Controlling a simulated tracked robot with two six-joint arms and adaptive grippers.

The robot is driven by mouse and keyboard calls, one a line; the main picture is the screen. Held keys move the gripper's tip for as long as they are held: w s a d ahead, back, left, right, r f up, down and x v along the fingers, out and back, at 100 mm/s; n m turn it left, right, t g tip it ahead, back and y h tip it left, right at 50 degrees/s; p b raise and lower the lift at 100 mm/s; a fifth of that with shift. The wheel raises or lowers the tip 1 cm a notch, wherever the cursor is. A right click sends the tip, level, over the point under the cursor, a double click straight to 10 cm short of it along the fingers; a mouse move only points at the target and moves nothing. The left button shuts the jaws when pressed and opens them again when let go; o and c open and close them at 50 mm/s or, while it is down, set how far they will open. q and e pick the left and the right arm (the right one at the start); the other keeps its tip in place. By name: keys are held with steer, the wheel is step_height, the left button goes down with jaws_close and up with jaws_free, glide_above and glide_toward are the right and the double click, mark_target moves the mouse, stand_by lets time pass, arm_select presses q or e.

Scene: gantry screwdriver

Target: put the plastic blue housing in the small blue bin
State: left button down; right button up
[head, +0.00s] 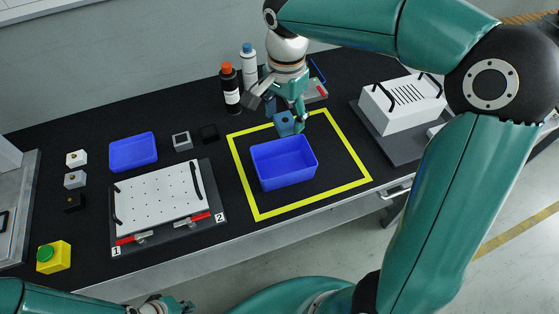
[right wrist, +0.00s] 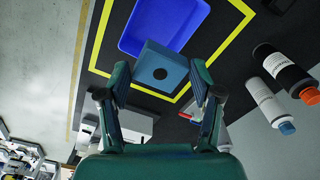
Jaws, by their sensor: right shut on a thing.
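My right gripper (head: 286,108) is shut on the blue plastic housing (head: 285,125), a small blue block. Whether the housing touches that bin cannot be told. A second, shallower-looking blue bin (head: 133,152) lies empty at the back left. My left gripper (head: 170,305) is partly in view at the bottom edge; its fingers are unclear.
A white perforated plate (head: 158,198) on a dark fixture lies left of the yellow square. Two bottles (head: 230,88) stand behind. Small blocks (head: 76,158) and a green-button yellow box (head: 53,257) are at the left. A white slotted box (head: 400,103) stands at the right.

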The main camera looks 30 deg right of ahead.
mark_target(284, 132)
step_height(284, 132, down, 17)
steer(key=shift+a+f+b, duration=0.1)
steer(key=shift+b, duration=0.45)
steer(key=o, duration=0.9)
step_height(284, 132, up, 12)
steer(key=shift+r+p, duration=0.1)
steer(key=shift+p, duration=0.35)
